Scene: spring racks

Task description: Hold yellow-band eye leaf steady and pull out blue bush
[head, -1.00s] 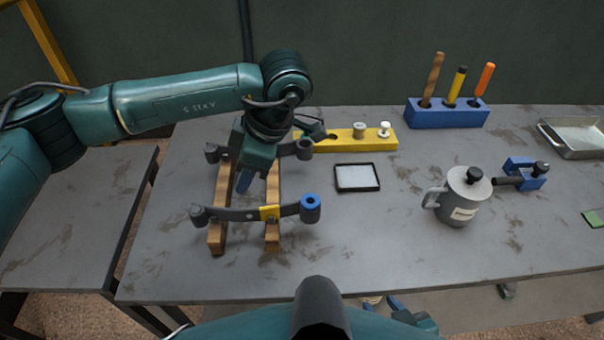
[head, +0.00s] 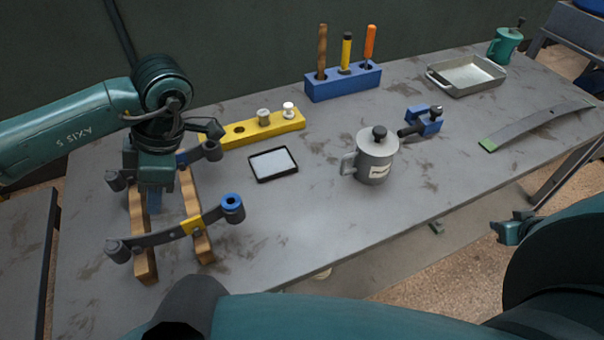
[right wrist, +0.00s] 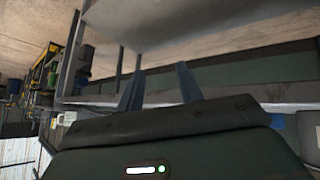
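The yellow-band eye leaf (head: 165,236) is a dark curved strip lying across the front of two wooden rails, with an eye at each end. A blue bush (head: 232,204) sits in its right eye. My left gripper (head: 154,203) points down over the rack, behind this leaf and apart from it; its finger gap is hard to see. My right gripper (head: 513,229) is off the table's front edge at the right, far from the leaf. In the right wrist view its two fingers (right wrist: 160,88) are apart with nothing between them.
A second dark leaf (head: 206,151) lies behind on the wooden rails (head: 145,265). A yellow block (head: 255,130), black-framed tray (head: 273,164), grey pot (head: 375,160), blue tool holder (head: 345,84) and blue clamp (head: 425,122) stand to the right. The table's front middle is clear.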

